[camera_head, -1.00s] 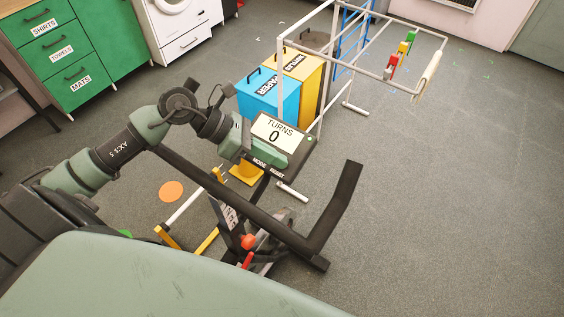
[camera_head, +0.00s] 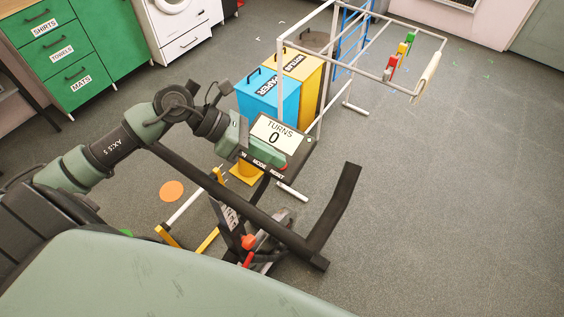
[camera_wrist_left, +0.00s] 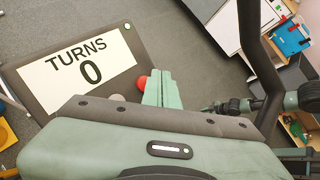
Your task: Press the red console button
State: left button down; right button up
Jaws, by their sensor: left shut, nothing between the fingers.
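The console (camera_head: 291,160) is a dark tilted panel on an exercise machine, with a white screen (camera_head: 274,135) reading "TURNS 0". The console also fills the upper left of the left wrist view (camera_wrist_left: 133,60). A red button (camera_wrist_left: 142,83) shows there beside my left gripper's fingertips (camera_wrist_left: 160,86), partly hidden by them. I cannot tell whether they touch it. In the head view a bit of the red button (camera_head: 284,167) shows at the end of my left gripper (camera_head: 276,158). The gripper is shut and empty, over the console's lower part.
The machine's dark handlebar (camera_head: 338,208) runs below and right of the console. Blue (camera_head: 268,98) and yellow (camera_head: 304,80) bins and a white frame (camera_head: 362,58) stand behind it. Green drawers (camera_head: 62,55) are at the far left. The floor at right is clear.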

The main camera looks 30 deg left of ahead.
pick_arm(q)
jog(key=shift+s+a+r+p, duration=0.1)
jog(key=shift+s+r+p, duration=0.3)
jog(key=shift+r, duration=0.35)
jog(key=shift+s+d+r+p, duration=0.15)
jog(key=shift+r+p, duration=0.3)
jog(key=shift+r, duration=0.3)
jog(key=shift+s+a+r+p, duration=0.15)
jog(key=shift+s+r+p, duration=0.25)
jog(key=shift+r, duration=0.35)
jog(key=shift+w, duration=0.1)
